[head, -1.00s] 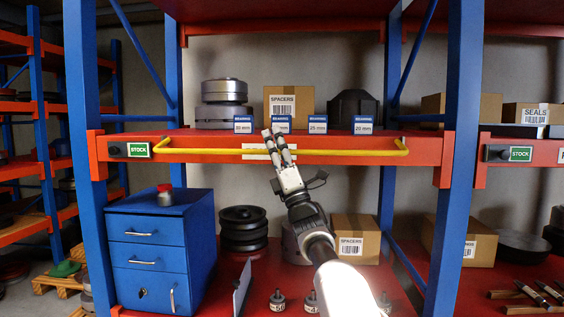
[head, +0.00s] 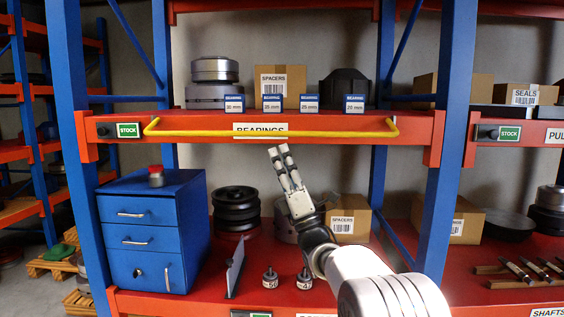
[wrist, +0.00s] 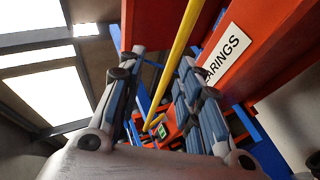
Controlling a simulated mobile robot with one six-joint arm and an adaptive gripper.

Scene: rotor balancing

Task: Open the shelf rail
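The yellow shelf rail (head: 330,134) runs across the front of the orange shelf beam, with its bent ends at the beam's left and right. The BEARINGS label (head: 262,130) is partly hidden behind it. My gripper (head: 278,149) points up just below the rail, near its middle, and holds nothing. In the wrist view its two fingers (wrist: 160,72) stand apart, with the rail (wrist: 183,40) showing across the gap beyond them. The head view shows the fingertips apart from the rail. A dark knob (head: 104,130) and a green STOCK label (head: 128,130) sit at the beam's left end.
On the shelf stand a SPACERS box (head: 280,84), metal discs (head: 214,70) and several bearing cards. Below are a blue drawer cabinet (head: 150,235), black pulleys (head: 236,210) and another SPACERS box (head: 349,222). Blue posts (head: 456,110) flank the bay.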

